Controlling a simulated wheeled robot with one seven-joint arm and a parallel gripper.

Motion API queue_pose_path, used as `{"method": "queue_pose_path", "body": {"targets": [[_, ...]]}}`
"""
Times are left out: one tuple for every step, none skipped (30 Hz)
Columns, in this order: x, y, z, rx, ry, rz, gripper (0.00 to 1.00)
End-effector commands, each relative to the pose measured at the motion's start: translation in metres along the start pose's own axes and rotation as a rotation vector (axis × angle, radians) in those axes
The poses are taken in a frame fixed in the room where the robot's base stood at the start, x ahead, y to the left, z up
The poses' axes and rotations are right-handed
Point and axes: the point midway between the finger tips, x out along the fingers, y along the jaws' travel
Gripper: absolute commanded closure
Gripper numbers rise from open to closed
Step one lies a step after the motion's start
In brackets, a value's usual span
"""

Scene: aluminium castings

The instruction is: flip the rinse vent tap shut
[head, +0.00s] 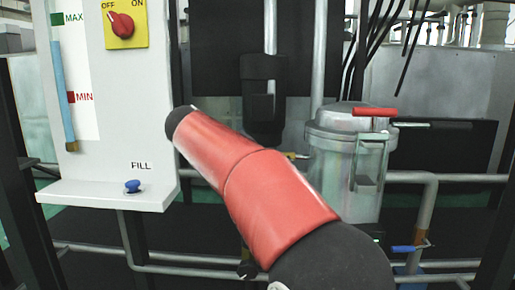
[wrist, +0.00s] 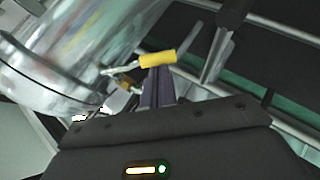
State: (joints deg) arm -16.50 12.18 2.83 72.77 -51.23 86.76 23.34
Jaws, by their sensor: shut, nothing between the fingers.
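A small tap with a yellow-sleeved lever (wrist: 157,59) shows in the wrist view, beside a rounded metal vessel (wrist: 60,50). No label on it can be read, so I cannot tell for certain that it is the rinse vent tap. My gripper (wrist: 157,76) is shut and empty, its fingertips right at the yellow sleeve; I cannot tell whether they touch it. In the head view a small yellow tip (head: 292,155) shows at the left side of the lidded vessel (head: 340,185). My red arm crosses in front, and my fingers cannot be made out there.
A red handle (head: 375,112) lies across the vessel's lid. A blue-handled valve (head: 404,249) is on the pipes at lower right. A white panel with a red OFF/ON knob (head: 122,24) and a blue FILL knob (head: 132,186) stands at left. Pipes run below the vessel.

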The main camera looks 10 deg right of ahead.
Motion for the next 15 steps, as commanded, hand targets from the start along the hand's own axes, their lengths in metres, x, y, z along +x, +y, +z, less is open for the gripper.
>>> {"method": "queue_pose_path", "body": {"targets": [[0.004,-0.005,0.003,-0.031,-0.002,0.039,1.0],[0.006,-0.006,0.004,-0.046,-0.002,0.063,1.0],[0.009,-0.007,0.006,-0.068,-0.002,0.094,1.0],[0.011,-0.009,0.007,-0.084,-0.001,0.117,1.0],[0.013,-0.009,0.009,-0.099,-0.001,0.141,1.0],[0.015,-0.01,0.011,-0.12,-0.002,0.174,1.0],[0.017,-0.011,0.012,-0.135,-0.002,0.197,1.0],[0.019,-0.012,0.013,-0.15,-0.001,0.22,1.0],[0.022,-0.013,0.015,-0.171,-0.001,0.252,1.0],[0.024,-0.013,0.016,-0.187,-0.001,0.276,1.0],[0.026,-0.014,0.018,-0.203,-0.002,0.3,1.0],[0.029,-0.014,0.02,-0.225,-0.002,0.331,1.0],[0.031,-0.015,0.021,-0.24,-0.002,0.355,1.0],[0.033,-0.015,0.022,-0.256,-0.002,0.378,1.0],[0.035,-0.015,0.024,-0.275,-0.001,0.408,1.0]]}}
